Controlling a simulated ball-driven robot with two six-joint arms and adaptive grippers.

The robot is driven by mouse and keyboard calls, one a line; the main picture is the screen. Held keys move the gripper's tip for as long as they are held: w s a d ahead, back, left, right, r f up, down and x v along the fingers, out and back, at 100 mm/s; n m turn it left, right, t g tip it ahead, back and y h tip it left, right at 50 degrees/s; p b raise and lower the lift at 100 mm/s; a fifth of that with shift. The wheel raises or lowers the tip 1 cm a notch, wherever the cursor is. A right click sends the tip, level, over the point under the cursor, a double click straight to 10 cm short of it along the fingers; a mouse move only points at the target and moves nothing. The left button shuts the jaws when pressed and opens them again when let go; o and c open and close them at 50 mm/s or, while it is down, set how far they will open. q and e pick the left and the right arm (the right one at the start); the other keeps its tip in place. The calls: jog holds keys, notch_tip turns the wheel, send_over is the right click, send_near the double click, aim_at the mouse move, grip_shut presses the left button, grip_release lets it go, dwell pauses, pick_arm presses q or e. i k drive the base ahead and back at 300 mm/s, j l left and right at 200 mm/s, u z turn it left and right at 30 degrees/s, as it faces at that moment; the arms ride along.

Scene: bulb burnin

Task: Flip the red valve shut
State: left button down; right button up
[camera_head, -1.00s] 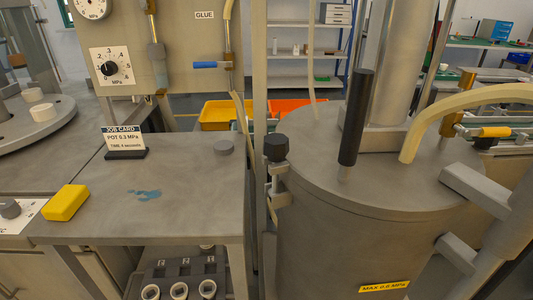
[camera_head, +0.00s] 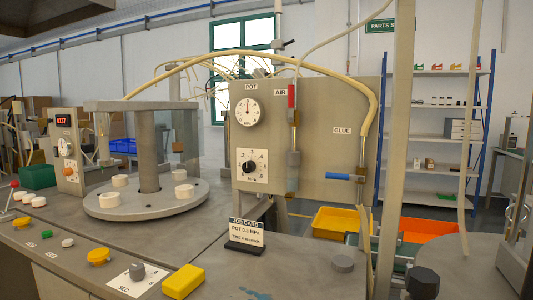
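The red valve (camera_head: 291,97) is a red lever on the vertical pipe under the AIR label, on the upright grey panel (camera_head: 330,110) in the middle of the view. Its lever stands upright, in line with the pipe. A blue valve lever (camera_head: 340,177) under the GLUE label lies level, pointing left across its pipe. Neither of my grippers shows in the view, so I cannot see whether they are open or shut.
A POT gauge (camera_head: 248,112) and black-knobbed MPa dial (camera_head: 249,167) sit left of the red valve. The job card (camera_head: 246,234) and yellow block (camera_head: 183,282) stand on the bench below. A pale hose (camera_head: 230,55) arches over the panel. A grey post (camera_head: 395,150) rises at right.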

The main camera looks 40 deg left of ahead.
aim_at(291, 88)
jog(key=u, duration=0.9)
